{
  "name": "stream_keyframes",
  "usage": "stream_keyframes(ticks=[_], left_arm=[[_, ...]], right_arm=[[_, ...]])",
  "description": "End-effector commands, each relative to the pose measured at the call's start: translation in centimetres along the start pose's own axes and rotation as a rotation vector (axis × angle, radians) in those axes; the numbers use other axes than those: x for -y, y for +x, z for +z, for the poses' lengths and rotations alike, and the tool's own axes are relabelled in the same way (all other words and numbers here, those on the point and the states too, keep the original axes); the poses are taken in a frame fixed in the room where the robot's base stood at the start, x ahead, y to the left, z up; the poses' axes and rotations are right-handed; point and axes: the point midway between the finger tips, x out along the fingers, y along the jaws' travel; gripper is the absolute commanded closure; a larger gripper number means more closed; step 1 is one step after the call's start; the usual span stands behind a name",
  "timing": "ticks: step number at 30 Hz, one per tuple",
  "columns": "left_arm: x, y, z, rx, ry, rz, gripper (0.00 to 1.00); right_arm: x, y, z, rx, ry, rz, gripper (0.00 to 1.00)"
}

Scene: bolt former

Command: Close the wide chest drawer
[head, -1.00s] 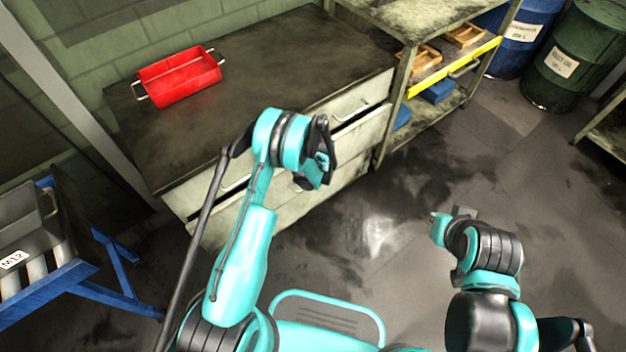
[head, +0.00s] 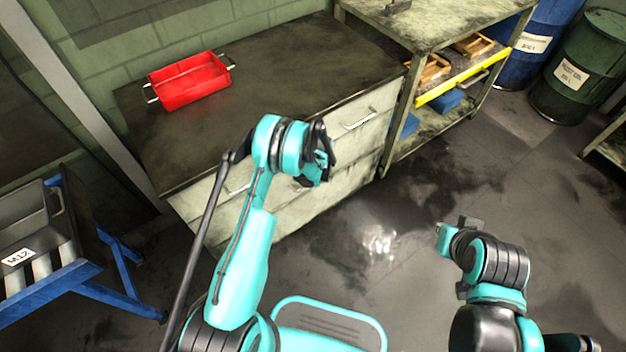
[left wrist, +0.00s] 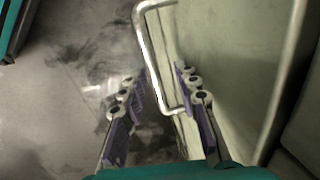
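The chest (head: 290,60) has a dark worn top and pale drawer fronts. The wide drawer's front (head: 375,108) looks about flush with the chest, with no dark gap beside it. A bar handle (head: 360,120) shows at its right and another handle (head: 238,188) at the left, partly behind my arm. My left gripper (head: 322,165) is in front of the drawer fronts. In the left wrist view the left gripper (left wrist: 160,105) has its fingers apart, with the lower end of a pale bar handle (left wrist: 150,50) between them. Contact is unclear. My right gripper (head: 448,228) hangs over the floor; its fingers are too small to read.
A red tray (head: 190,82) sits on the chest top. A shelf unit with a yellow-edged shelf (head: 455,78) stands to the right, with drums (head: 575,75) beyond. A blue stand (head: 70,280) with a grey bin is at left.

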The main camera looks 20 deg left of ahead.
Motion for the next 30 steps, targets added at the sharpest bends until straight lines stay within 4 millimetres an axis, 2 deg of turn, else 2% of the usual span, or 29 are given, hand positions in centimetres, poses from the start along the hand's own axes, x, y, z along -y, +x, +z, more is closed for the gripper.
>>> stream_keyframes(ticks=[5,8,11,21,25,30], left_arm=[[-0.1,-0.1,0.0,0.0,0.001,0.002,0.69],[-0.1,-0.8,0.0,0.0,0.001,0.003,0.69],[-0.1,-2.4,0.0,0.0,0.001,0.003,0.69],[-0.1,-9.5,0.0,0.001,0.0,0.002,0.69],[0.0,-11.1,0.0,0.001,0.0,0.002,0.69],[0.0,-11.9,0.0,0.001,0.0,0.001,0.69]], right_arm=[[0.0,0.0,0.0,0.0,0.0,0.0,1.0],[0.0,0.0,0.0,0.0,0.0,0.0,1.0],[0.0,0.0,0.0,0.0,0.0,0.0,1.0],[0.0,0.0,0.0,0.0,0.0,0.0,1.0],[0.0,0.0,0.0,0.0,0.0,0.0,1.0],[0.0,0.0,0.0,0.0,0.0,0.0,1.0]])
